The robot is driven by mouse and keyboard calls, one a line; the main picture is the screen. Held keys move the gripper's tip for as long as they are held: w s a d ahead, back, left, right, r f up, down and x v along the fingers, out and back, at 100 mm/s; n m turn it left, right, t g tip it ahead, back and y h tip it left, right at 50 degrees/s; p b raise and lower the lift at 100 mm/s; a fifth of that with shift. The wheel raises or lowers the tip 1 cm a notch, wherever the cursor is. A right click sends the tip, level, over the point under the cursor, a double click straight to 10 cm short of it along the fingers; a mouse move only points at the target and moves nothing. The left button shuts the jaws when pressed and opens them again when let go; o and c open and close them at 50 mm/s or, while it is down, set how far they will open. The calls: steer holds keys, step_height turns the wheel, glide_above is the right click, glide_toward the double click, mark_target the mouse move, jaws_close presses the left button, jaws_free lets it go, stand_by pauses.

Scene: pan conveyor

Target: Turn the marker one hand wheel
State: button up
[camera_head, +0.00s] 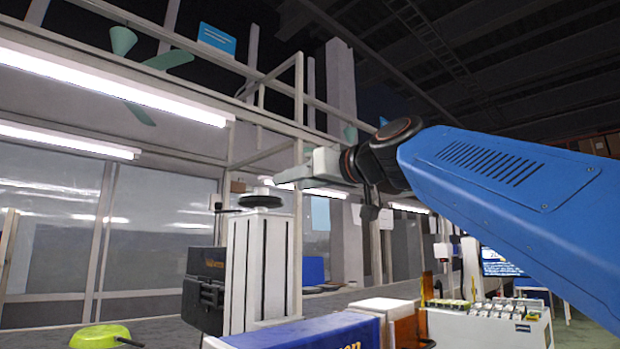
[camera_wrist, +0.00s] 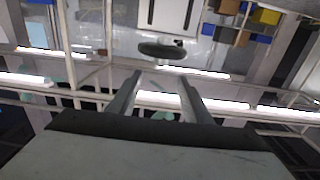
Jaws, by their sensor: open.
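A dark round hand wheel (camera_head: 261,200) lies flat on top of a tall white column (camera_head: 258,265) with dark vertical slots. A thin dark handle reaches out from it to the left. In the wrist view the hand wheel (camera_wrist: 161,50) shows as a dark disc just beyond my fingertips, below the white column (camera_wrist: 166,14), with the picture upside down. My gripper (camera_head: 284,182) is just above and right of the wheel in the head view. In the wrist view my gripper (camera_wrist: 160,78) has its two fingers apart, nothing between them. I see no marker label.
A black case (camera_head: 205,290) stands against the column's left side. A green pan (camera_head: 98,335) lies at the lower left. A blue-topped box (camera_head: 310,332) and a white unit with several small items (camera_head: 490,325) stand at the front right.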

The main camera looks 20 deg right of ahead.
steer(key=shift+v, duration=2.1)
steer(key=shift+a, duration=0.1)
